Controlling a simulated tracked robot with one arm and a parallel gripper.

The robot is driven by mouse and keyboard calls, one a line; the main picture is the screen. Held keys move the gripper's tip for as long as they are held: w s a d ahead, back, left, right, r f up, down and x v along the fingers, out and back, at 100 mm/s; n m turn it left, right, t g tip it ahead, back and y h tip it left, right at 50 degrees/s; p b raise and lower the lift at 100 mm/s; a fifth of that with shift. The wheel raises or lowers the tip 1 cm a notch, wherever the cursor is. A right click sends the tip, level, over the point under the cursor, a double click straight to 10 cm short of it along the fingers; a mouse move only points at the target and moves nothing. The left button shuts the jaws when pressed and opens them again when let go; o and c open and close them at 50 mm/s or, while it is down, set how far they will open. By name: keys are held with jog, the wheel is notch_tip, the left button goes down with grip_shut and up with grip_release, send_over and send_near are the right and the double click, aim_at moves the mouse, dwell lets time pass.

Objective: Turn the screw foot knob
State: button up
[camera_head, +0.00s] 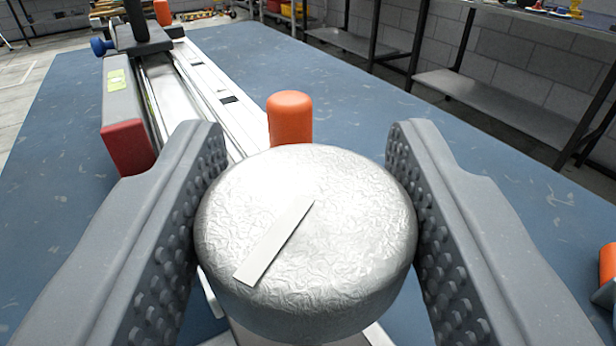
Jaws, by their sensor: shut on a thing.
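The screw foot knob (340,225) is a round, silvery, wrinkled metal disc in the lower middle of the view. A flat pale bar mark (274,242) lies slanted across its top, running from lower left to upper right. My gripper (306,210) has one grey studded finger on each side of the knob and is shut on it. The underside of the knob and whatever it is mounted on are mostly hidden beneath it.
A long rail machine (190,85) with a red end block (127,147) runs back to the upper left on a blue table (345,75). An orange rounded post (290,118) stands just behind the knob. An orange part (607,264) is at the right edge. Shelves (495,105) stand beyond.

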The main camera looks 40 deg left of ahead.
jog(key=shift+f, duration=0.1)
jog(key=o, duration=0.9)
jog(key=shift+o, duration=0.2)
jog(key=shift+s+d, duration=0.1)
jog(key=shift+s, duration=0.05)
jog(key=v, duration=1.3)
jog(key=shift+s+d+b, duration=0.2)
jog(key=shift+b, duration=0.25)
